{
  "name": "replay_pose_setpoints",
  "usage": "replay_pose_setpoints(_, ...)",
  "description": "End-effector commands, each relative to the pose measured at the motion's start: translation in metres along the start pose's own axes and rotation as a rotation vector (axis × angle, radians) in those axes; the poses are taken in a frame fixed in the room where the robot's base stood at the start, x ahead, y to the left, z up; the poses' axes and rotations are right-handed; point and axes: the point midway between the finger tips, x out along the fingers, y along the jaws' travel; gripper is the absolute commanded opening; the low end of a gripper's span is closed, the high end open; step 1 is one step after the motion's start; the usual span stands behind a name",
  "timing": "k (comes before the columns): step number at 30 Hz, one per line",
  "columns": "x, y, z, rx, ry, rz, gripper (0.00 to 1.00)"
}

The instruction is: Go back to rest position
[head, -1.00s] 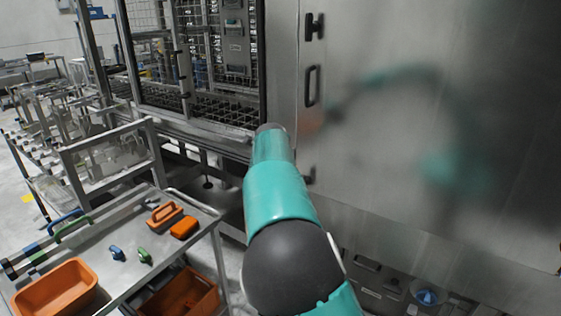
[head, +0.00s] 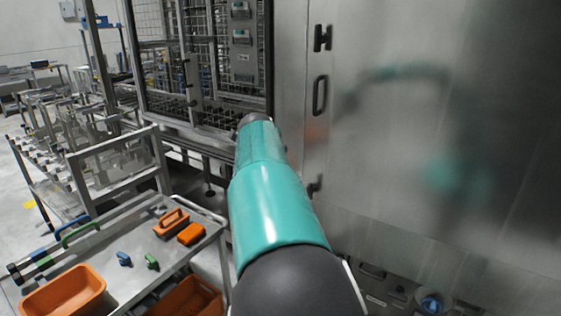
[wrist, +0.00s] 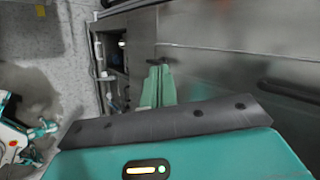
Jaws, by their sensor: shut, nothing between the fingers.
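My teal arm reaches forward in the middle of the head view and covers part of the tunnel washer's front. My gripper (wrist: 159,68) shows in the wrist view as two teal fingers side by side, closed together with nothing between them. It points along the washer's metal wall (wrist: 230,60) and appears apart from it. In the head view the fingers are hidden behind the arm.
The washer's steel panel (head: 430,130) with black handles fills the right. Left is a cart (head: 135,245) with an orange bin (head: 65,292), an orange-handled tool (head: 171,222), an orange block (head: 191,234) and small blue and green pieces. A barred cage (head: 200,60) stands behind.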

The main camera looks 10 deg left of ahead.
Motion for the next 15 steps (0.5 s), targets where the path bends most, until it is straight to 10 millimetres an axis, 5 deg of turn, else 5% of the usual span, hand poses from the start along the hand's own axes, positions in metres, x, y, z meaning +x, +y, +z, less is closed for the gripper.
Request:
replay_pose_setpoints(4,-0.005,0.002,-0.033,-0.028,-0.001,0.038,0.0)
replay_pose_setpoints(8,-0.015,0.017,-0.091,-0.113,-0.025,0.113,0.0)
replay_pose_setpoints(15,-0.06,0.066,-0.182,-0.371,-0.133,0.215,0.0)
